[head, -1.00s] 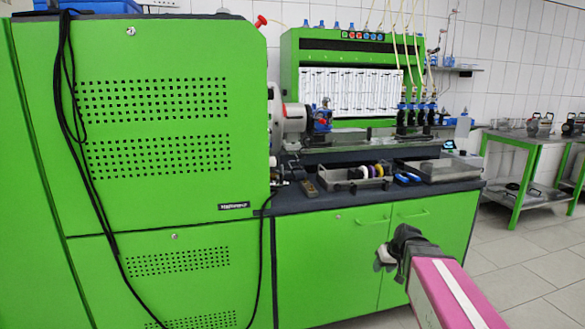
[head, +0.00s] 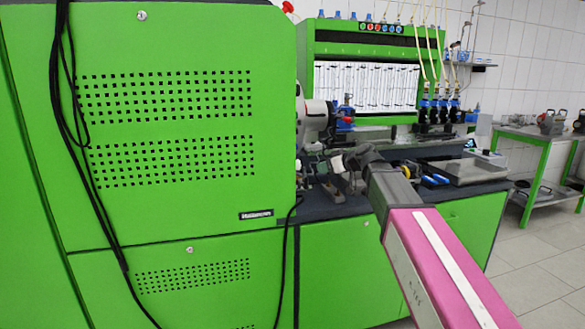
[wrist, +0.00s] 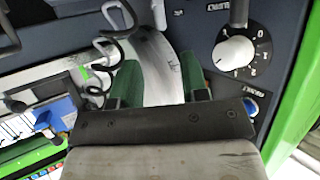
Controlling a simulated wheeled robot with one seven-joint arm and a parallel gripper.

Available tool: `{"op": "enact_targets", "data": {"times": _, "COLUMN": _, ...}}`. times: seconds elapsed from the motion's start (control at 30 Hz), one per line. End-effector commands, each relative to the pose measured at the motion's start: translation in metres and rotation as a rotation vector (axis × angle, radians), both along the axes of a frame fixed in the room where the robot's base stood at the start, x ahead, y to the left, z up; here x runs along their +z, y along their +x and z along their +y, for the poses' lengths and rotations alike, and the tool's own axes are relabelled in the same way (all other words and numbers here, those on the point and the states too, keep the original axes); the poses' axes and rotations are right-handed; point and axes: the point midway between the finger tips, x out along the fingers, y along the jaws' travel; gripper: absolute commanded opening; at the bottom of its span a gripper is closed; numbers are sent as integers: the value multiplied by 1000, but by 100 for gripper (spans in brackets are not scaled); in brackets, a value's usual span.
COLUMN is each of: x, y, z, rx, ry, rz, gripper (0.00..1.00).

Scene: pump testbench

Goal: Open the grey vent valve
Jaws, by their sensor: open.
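My gripper (head: 340,164) has reached over the bench top beside the big green cabinet, in the head view. In the wrist view its two green finger pads (wrist: 160,78) are apart, with nothing gripped between them. A pale grey, curved surface lies beyond them. A pale round knob (wrist: 234,52) on a dark panel, with a dial marked 0, 1 and 2, is right of the fingers in the wrist view. I cannot surely pick out the grey vent valve. My arm and gripper hide part of the bench top in the head view.
The green cabinet (head: 170,200) stands close on the left. A blue fitting (head: 346,115) is behind my gripper. A grey tray (head: 468,170) lies at the right of the bench. A blue push button (wrist: 250,106) is near the knob. Black hoses (wrist: 122,22) curve near the fingers.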

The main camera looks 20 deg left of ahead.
Motion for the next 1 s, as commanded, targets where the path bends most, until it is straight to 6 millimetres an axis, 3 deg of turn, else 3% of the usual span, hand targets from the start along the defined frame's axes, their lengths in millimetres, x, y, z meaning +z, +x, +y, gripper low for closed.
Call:
{"op": "enact_targets", "data": {"times": 0.23, "x": -3, "y": 8, "z": 17, "rx": 5, "ry": 5, "rz": -7, "gripper": 41}}
{"op": "enact_targets", "data": {"times": 0.7, "x": -32, "y": 38, "z": 80, "rx": 5, "ry": 4, "rz": -6, "gripper": 41}}
{"op": "enact_targets", "data": {"times": 1.0, "x": -38, "y": 43, "z": 92, "rx": 2, "ry": 5, "rz": -6, "gripper": 41}}
